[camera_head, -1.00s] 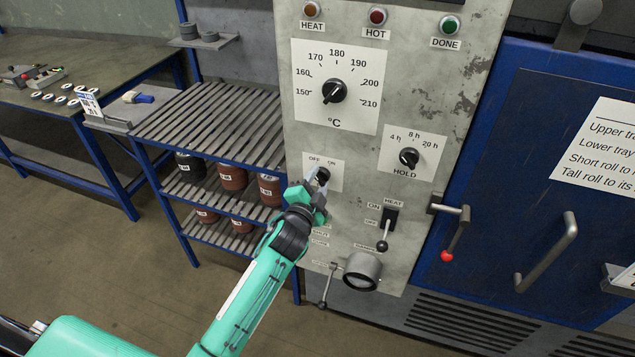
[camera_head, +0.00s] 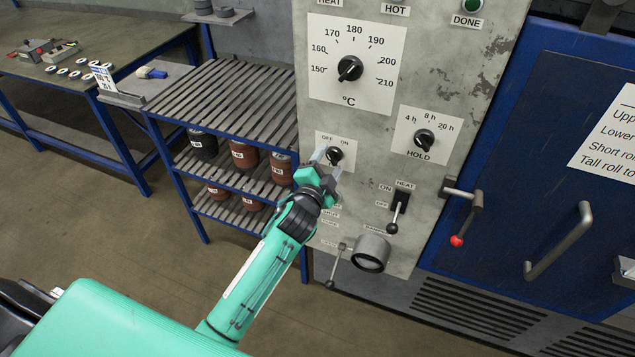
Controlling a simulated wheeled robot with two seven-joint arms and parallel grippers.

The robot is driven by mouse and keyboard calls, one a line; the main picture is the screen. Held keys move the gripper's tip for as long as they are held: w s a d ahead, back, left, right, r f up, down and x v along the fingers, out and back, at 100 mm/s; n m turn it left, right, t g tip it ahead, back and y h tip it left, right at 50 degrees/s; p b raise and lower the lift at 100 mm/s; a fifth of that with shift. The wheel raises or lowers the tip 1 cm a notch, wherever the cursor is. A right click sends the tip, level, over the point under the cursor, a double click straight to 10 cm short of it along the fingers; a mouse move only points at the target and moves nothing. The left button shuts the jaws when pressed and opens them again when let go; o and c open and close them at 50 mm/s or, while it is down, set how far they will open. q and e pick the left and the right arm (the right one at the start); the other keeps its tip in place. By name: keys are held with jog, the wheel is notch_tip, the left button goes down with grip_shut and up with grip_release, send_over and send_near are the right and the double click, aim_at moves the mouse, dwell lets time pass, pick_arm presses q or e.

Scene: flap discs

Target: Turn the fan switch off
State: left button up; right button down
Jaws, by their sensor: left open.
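The switch plate (camera_head: 348,141) on the grey control panel is marked OFF at left and ON at right. Its black rotary knob (camera_head: 335,155) shows between the fingertips. Any fan label is hidden or too small to read. My left gripper (camera_head: 327,158) is open, with its fingers pointing up at the knob, one on each side. I cannot tell whether they touch it. The knob's pointer direction is hard to make out. My right gripper is not in view.
The temperature dial (camera_head: 350,68) is above, the HOLD knob (camera_head: 424,140) and HEAT lever (camera_head: 399,212) to the right. A round damper fitting (camera_head: 371,252) is below. A slatted rack (camera_head: 225,95) with pots stands left. The blue oven door (camera_head: 540,150) is at right.

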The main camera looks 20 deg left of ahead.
pick_arm(q)
jog(key=s+b, duration=0.3)
jog(key=s, duration=1)
jog(key=shift+a, duration=0.2)
jog(key=shift+f, duration=0.1)
